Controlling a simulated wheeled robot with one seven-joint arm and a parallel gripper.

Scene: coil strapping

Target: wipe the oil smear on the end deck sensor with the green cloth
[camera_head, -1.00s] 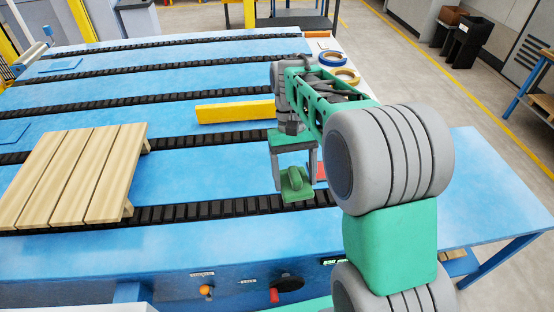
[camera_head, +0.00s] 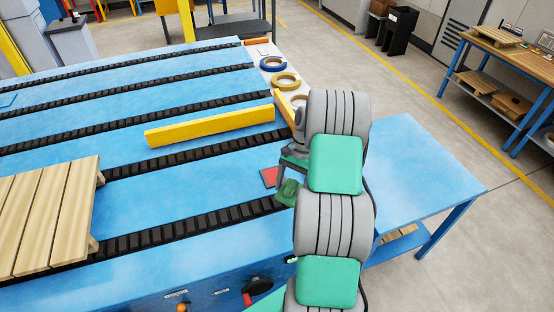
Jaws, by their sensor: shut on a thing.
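My gripper (camera_head: 285,181) is shut on the green cloth (camera_head: 289,193), a small dark green bundle, above the right end of the blue conveyor deck (camera_head: 190,180). My arm hides much of the gripper. A small red square with a dark edge (camera_head: 269,177) lies on the deck just left of the gripper, apart from the cloth in the picture. I cannot tell whether it is the end deck sensor. No oil smear can be made out.
A yellow bar (camera_head: 210,125) lies across the deck behind the gripper. A slatted wooden pallet (camera_head: 48,215) sits at left. Blue (camera_head: 272,63) and yellow (camera_head: 286,81) rings lie on the far right edge. A blue side table (camera_head: 415,165) stands right of my arm.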

